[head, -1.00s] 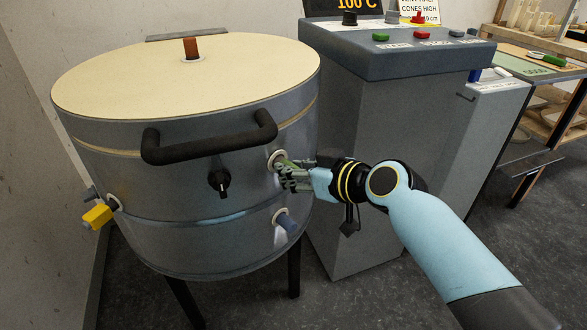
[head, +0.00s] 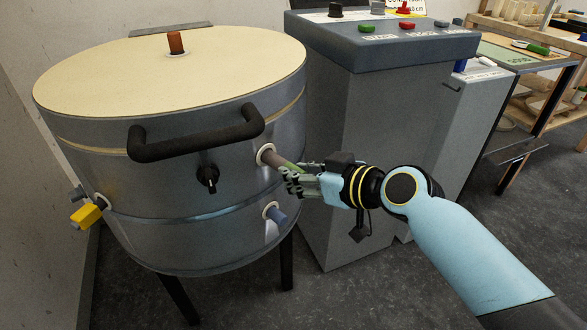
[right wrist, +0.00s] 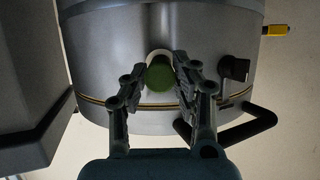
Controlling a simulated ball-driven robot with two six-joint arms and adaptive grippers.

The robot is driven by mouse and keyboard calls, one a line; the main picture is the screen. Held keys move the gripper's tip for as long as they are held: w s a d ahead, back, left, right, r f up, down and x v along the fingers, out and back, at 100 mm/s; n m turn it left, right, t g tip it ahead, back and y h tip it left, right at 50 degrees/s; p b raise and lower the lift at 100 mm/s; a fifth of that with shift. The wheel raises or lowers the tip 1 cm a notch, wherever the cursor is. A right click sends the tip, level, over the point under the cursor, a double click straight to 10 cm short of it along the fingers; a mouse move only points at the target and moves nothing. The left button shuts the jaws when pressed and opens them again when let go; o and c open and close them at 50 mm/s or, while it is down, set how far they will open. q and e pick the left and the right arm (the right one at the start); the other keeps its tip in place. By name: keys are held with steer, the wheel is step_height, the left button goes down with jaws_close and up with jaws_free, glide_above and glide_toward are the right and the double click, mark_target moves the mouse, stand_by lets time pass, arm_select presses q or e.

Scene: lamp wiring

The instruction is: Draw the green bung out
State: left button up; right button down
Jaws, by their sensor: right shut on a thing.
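The green bung (head: 283,163) sticks out of the upper right port (head: 266,154) in the side of the round grey kiln (head: 150,215). Its part near the port looks brownish, and its inner end meets the pale port ring; I cannot tell how much is still inside. My right gripper (head: 289,178) is shut on the bung's green outer end. In the right wrist view, the bung's round green end (right wrist: 160,76) shows between the fingers of my right gripper (right wrist: 157,88), in front of the pale ring. My left gripper is not in view.
A black handle (head: 195,137) and a black knob (head: 207,178) are left of the port. A blue-grey bung (head: 277,214) sits below it, a yellow-tagged fitting (head: 86,215) far left, a brown bung (head: 176,43) on the lid. A grey control cabinet (head: 375,130) stands close behind my right gripper.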

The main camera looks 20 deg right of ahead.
steer(key=shift+s+d, duration=0.35)
steer(key=shift+s, duration=0.5)
steer(key=shift+s+d, duration=0.4)
steer(key=shift+s, duration=0.4)
steer(key=shift+s+d, duration=0.35)
steer(key=shift+s, duration=0.5)
